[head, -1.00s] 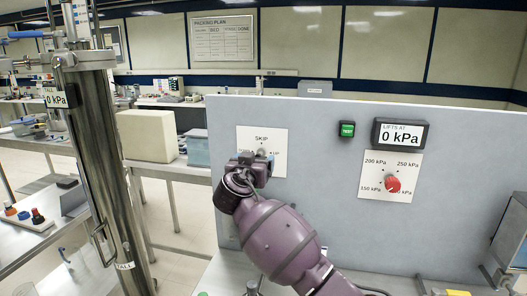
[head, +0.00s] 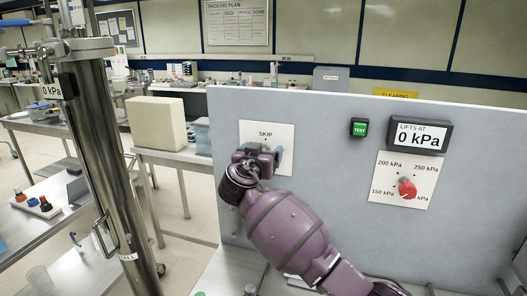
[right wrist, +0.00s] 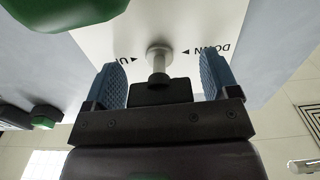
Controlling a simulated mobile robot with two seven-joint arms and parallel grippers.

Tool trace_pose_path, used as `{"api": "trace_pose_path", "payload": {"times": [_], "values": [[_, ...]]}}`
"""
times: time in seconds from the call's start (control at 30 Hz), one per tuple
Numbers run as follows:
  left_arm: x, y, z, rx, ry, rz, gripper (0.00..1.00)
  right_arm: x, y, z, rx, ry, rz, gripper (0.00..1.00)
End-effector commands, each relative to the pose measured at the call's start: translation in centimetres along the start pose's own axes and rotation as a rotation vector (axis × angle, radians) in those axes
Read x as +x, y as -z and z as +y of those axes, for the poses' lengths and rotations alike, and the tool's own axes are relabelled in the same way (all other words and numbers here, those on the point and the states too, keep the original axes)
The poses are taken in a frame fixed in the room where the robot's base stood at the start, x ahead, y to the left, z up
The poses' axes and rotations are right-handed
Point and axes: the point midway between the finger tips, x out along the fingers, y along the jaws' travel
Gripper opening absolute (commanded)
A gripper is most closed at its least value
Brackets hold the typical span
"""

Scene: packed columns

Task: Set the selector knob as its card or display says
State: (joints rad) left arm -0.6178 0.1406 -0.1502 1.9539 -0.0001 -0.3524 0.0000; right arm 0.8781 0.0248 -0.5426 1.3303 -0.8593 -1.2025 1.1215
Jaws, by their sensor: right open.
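The red selector knob (head: 407,188) sits on a white card (head: 404,180) on the grey panel. The card reads 150, 200 and 250 kPa; the lower-right label is partly covered. A white mark on the knob seems to point lower right. The display (head: 419,135) above reads "LIFTS AT 0 kPa". My right gripper (head: 265,151) is away from the knob, at the SKIP plate (head: 283,133). In the right wrist view, its open blue fingers stand either side of a small metal lever (right wrist: 158,62), with visible gaps. My left gripper is not in view.
A green TEST button (head: 359,128) is left of the display. A steel column (head: 115,165) with a 0 kPa gauge (head: 67,87) stands at left. A cream box (head: 156,123) is on a table behind. The wrist view shows UP and DOWN labels on the plate.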

Motion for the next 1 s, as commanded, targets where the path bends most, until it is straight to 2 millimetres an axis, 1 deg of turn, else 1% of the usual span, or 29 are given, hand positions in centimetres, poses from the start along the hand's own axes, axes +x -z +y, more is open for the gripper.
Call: {"api": "trace_pose_path", "payload": {"times": [0.1, 0.13, 0.4, 0.43, 0.47, 0.77, 1.0], "values": [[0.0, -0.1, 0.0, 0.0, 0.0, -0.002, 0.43, 0.0, 0.0, 0.0, 0.0, 0.0, 0.0, 0.81], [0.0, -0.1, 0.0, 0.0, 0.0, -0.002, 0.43, 0.0, 0.0, 0.0, 0.0, 0.0, 0.0, 0.79], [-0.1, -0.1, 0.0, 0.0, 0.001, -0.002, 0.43, 0.0, 0.0, 0.0, 0.0, 0.0, 0.0, 0.38], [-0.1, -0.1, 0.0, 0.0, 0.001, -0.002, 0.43, 0.0, 0.0, 0.0, 0.0, 0.0, 0.0, 0.33], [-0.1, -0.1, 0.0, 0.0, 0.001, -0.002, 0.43, 0.0, 0.0, 0.0, 0.0, 0.0, 0.0, 0.32], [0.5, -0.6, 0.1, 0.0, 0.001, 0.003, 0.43, -0.1, -0.2, -0.1, -0.038, 0.001, 0.0, 0.32], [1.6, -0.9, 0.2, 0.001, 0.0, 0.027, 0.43, 0.0, -0.4, -0.1, -0.175, 0.001, -0.001, 0.32]]}}
